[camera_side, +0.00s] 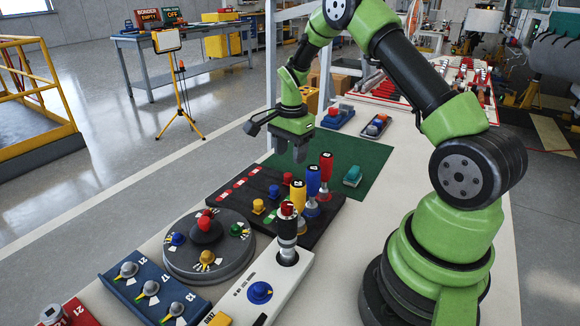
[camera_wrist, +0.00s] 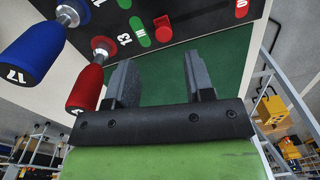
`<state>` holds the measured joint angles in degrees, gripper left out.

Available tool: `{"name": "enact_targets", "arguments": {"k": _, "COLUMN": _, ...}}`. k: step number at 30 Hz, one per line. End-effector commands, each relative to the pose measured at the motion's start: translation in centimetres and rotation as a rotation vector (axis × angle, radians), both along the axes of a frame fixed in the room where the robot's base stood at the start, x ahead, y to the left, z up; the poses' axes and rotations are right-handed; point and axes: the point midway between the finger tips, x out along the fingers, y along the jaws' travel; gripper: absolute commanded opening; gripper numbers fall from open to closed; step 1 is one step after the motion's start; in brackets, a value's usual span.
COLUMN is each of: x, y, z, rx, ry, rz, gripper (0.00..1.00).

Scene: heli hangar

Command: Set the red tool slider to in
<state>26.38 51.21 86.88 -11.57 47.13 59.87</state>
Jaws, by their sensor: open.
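The red tool slider is a small red knob (camera_wrist: 163,26) on the dark panel (camera_wrist: 195,17), at the top of the wrist view. It sits close beside the green IN label (camera_wrist: 138,30), far from the red label (camera_wrist: 241,8) at the other end. My gripper (camera_side: 300,152) hangs above the far end of the panel, over the green mat (camera_side: 366,153). In the wrist view its two fingers (camera_wrist: 156,78) are apart with nothing between them, clear of the knob.
Red (camera_side: 326,168), blue (camera_side: 312,180) and yellow (camera_side: 298,190) levers stand upright along the panel's right side. Blue (camera_side: 273,191) and yellow (camera_side: 258,206) slider knobs are nearby. A round grey turntable (camera_side: 180,262) lies in front.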

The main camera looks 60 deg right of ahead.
Motion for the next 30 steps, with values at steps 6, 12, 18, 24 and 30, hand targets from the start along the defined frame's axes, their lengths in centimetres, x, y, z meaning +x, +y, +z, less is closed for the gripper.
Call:
{"name": "enact_targets", "arguments": {"k": 6, "x": -0.1, "y": 0.0, "z": 3.0, "rx": 0.000, "ry": -0.001, "rz": -0.001, "gripper": 0.48}}
{"name": "enact_targets", "arguments": {"k": 12, "x": -0.1, "y": 0.0, "z": 3.6, "rx": 0.000, "ry": 0.001, "rz": -0.001, "gripper": 0.48}}
{"name": "enact_targets", "arguments": {"k": 18, "x": -0.1, "y": 0.0, "z": 3.6, "rx": 0.000, "ry": 0.000, "rz": 0.002, "gripper": 0.48}}
{"name": "enact_targets", "arguments": {"k": 24, "x": -0.2, "y": 2.1, "z": 7.4, "rx": -0.018, "ry": -0.059, "rz": 0.122, "gripper": 0.48}}
{"name": "enact_targets", "arguments": {"k": 30, "x": -2.6, "y": 7.5, "z": 14.9, "rx": -0.060, "ry": -0.194, "rz": 0.417, "gripper": 0.48}}
